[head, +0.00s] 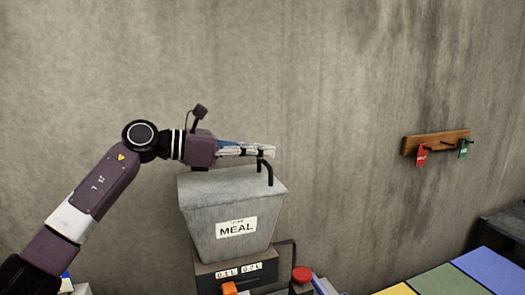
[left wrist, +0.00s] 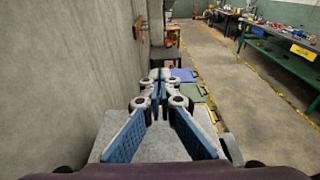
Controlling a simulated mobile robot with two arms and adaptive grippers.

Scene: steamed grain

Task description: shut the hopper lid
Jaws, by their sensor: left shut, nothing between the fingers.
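The grey hopper (head: 205,228), labelled "MEAL", stands in the lower middle of the head view. Its grey lid (head: 215,183) lies across the top, and I see no gap along the front rim. A black bent handle (head: 268,173) rises at the lid's right side. My left gripper (head: 271,152) is shut and empty, level just above the lid, with its fingertips by the top of the handle. I cannot tell whether they touch. In the left wrist view the shut fingers (left wrist: 158,75) reach forward over the grey lid (left wrist: 112,122). My right gripper is not in view.
Below the hopper are a dark base, an orange part (head: 229,288) and a red button (head: 301,274). A concrete wall stands close behind. A wooden rack (head: 436,141) with red and green tags hangs at right. Coloured mats (head: 444,281) lie lower right.

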